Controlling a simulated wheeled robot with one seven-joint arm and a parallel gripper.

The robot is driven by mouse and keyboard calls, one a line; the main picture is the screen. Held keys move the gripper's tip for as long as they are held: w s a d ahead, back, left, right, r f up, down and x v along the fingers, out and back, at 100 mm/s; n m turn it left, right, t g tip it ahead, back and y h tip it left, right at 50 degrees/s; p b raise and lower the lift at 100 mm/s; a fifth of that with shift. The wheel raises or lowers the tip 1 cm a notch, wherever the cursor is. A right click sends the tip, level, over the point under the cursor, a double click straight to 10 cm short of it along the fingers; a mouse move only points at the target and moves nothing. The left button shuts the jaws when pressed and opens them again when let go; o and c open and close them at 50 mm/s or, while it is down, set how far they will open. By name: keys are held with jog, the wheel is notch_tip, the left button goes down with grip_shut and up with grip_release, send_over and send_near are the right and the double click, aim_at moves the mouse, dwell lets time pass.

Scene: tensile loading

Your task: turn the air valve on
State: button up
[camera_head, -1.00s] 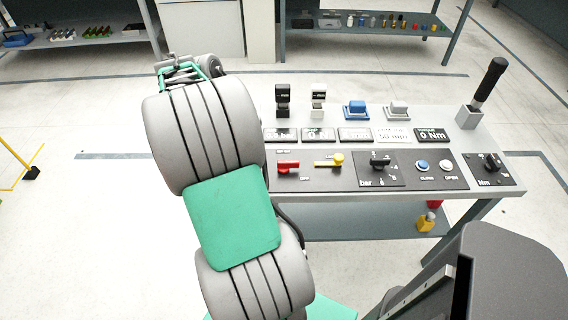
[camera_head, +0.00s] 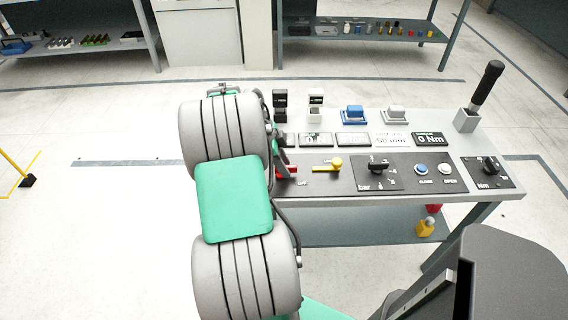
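A control table (camera_head: 400,197) carries a black panel with two lever valves. The red lever (camera_head: 291,170) is partly hidden behind my arm and gripper. The yellow lever (camera_head: 326,164) lies roughly sideways in the picture, its knob at the right. The labels are too small to tell which one is the air valve. My gripper (camera_head: 281,155) is mostly hidden by my arm, and a dark part of it shows at the red lever. I cannot tell whether it touches the lever or whether its fingers are open.
A black selector knob (camera_head: 378,167), a blue button (camera_head: 421,169) and a white button (camera_head: 445,170) sit right of the levers. Small displays and clamp-like parts stand behind.

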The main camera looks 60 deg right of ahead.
grip_shut()
dwell(0.3)
jog(key=shift+n, duration=0.3)
jog(key=n+h+b, duration=0.1)
jog(key=n, duration=0.1)
jog(key=shift+w+d+n+t, duration=0.1)
jog(key=shift+d+n+t, duration=0.05)
jog(key=shift+n+t, duration=0.25)
jog(key=n+t+h+b, duration=0.1)
jog(key=n, duration=0.2)
jog(key=shift+w+d+n+b, duration=0.1)
jog(key=shift+n+b, duration=0.2)
jog(key=shift+b, duration=0.05)
jog(key=n+t, duration=0.1)
jog(key=n, duration=0.2)
jog(key=n+t+b, duration=0.1)
jog(key=n, duration=0.2)
jog(key=shift+w+d+r+t+h, duration=0.1)
jog(key=shift+w+r+t+h, duration=0.1)
jog(key=shift+t+h, duration=0.1)
jog(key=n, duration=0.1)
jog(key=n+t, duration=0.1)
jog(key=n, duration=0.3)
jog(key=shift+w+t, duration=0.25)
jog(key=shift+t, duration=0.05)
